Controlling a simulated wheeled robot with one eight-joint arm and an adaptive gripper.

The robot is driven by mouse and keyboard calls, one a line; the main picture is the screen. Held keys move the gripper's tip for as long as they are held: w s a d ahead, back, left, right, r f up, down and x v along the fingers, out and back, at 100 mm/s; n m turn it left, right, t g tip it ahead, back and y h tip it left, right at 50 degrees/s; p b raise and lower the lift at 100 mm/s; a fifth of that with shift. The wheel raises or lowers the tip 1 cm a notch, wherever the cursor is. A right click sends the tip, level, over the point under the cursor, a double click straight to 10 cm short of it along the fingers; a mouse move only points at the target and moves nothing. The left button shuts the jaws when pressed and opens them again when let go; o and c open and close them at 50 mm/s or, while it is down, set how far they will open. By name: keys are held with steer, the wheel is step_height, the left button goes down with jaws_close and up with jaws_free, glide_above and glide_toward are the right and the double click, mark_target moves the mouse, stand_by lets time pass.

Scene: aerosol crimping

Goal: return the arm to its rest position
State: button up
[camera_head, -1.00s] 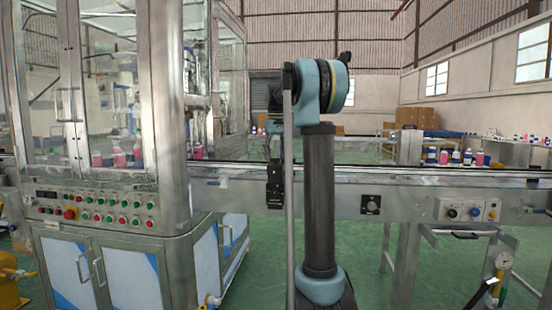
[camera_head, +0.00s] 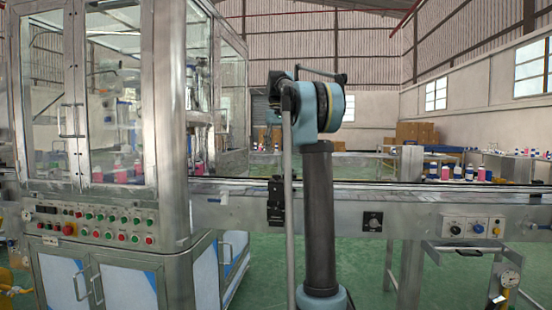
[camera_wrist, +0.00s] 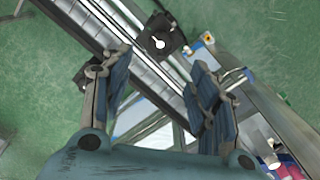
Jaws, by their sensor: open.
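My arm (camera_head: 318,215) stands upright in the middle of the head view, in front of the conveyor. Its blue-grey joint (camera_head: 328,107) is at the top, and a dark link shows above and behind it. My gripper cannot be made out in the head view. In the wrist view my gripper (camera_wrist: 158,75) is open, its two blue-padded fingers wide apart. Nothing is held between them; floor and metal frame parts show beyond.
A glass-walled machine with a button panel (camera_head: 95,226) stands at the left. The conveyor (camera_head: 425,200) runs across behind my arm, with a control box (camera_head: 472,227) at the right. Several bottles (camera_head: 458,172) stand farther back. Green floor is open between the machine and conveyor supports.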

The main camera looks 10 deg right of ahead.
steer(key=shift+r, duration=0.4)
steer(key=s+f+m+t, duration=0.1)
steer(key=s+f, duration=0.7)
steer(key=s, duration=0.3)
steer(key=s+f+m, duration=0.1)
steer(key=s+f, duration=0.6)
steer(key=s, duration=0.5)
steer(key=s+f, duration=1)
steer(key=f, duration=0.4)
steer(key=s+f+m+t, duration=0.1)
steer(key=s+f, duration=1)
steer(key=f, duration=0.3)
steer(key=shift+f, duration=0.15)
steer(key=shift+d, duration=0.1)
steer(key=shift+w+f, duration=0.2)
steer(key=shift+w, duration=0.2)
steer(key=shift+c, duration=0.4)
